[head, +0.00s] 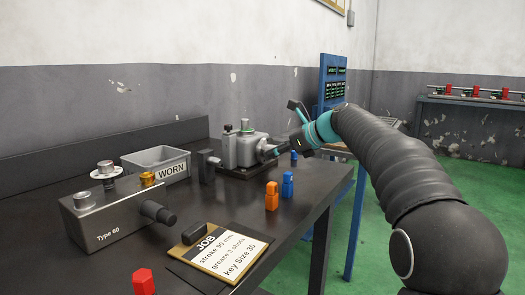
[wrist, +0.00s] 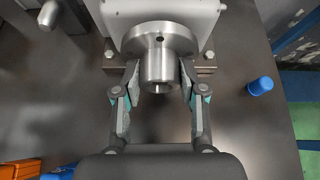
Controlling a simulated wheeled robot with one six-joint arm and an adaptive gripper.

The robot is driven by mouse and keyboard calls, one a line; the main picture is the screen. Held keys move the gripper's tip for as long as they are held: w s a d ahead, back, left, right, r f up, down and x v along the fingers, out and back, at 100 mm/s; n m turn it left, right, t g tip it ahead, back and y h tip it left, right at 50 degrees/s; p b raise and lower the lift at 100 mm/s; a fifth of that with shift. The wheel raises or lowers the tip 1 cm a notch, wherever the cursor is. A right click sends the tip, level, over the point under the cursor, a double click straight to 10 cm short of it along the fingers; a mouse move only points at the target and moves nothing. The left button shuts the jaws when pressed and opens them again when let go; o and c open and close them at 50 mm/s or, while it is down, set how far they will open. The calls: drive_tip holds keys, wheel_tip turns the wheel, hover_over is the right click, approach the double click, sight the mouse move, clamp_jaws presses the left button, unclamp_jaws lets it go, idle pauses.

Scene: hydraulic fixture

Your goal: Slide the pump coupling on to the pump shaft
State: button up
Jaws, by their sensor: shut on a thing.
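The pump coupling (wrist: 160,62) is a bare-metal, flanged hub with a small dark hole in its flange and a slot in its lower end. In the wrist view my gripper (wrist: 160,75) has one finger on each side of the narrower hub and is shut on it. The coupling is in front of the grey pump housing (wrist: 193,18). The pump shaft is hidden behind the coupling, so I cannot tell how far they overlap. In the head view my gripper (head: 282,150) is at the right side of the pump (head: 243,148), where the coupling is largely hidden.
On the bench (head: 120,262) are a WORN bin (head: 140,158), a Type 60 block (head: 112,222), a JOB card (head: 228,250), an orange piece (head: 271,196) and a blue piece (head: 288,185). Another blue piece (wrist: 260,86) stands right of my gripper, near the bench edge.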

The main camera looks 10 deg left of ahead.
drive_tip(key=shift+w+a, duration=0.2)
drive_tip(key=shift+a, duration=0.2)
idle(0.8)
drive_tip(key=o, duration=1.2)
drive_tip(key=shift+d, duration=0.1)
drive_tip(key=v, duration=1.1)
drive_tip(key=s+d+f+n+h, duration=0.3)
drive_tip(key=s+d+f+n, duration=0.3)
drive_tip(key=s, duration=0.7)
drive_tip(key=s+d+f+n+h, duration=0.4)
drive_tip(key=s+d+f+n, duration=0.3)
drive_tip(key=s+f, duration=0.4)
drive_tip(key=s+d+f+n+h, duration=0.4)
drive_tip(key=s+f+n, duration=0.5)
drive_tip(key=s, duration=0.5)
drive_tip(key=shift+s+d+t, duration=0.2)
drive_tip(key=shift+d, duration=0.45)
drive_tip(key=shift+s+d+t, duration=0.2)
drive_tip(key=shift+d, duration=0.5)
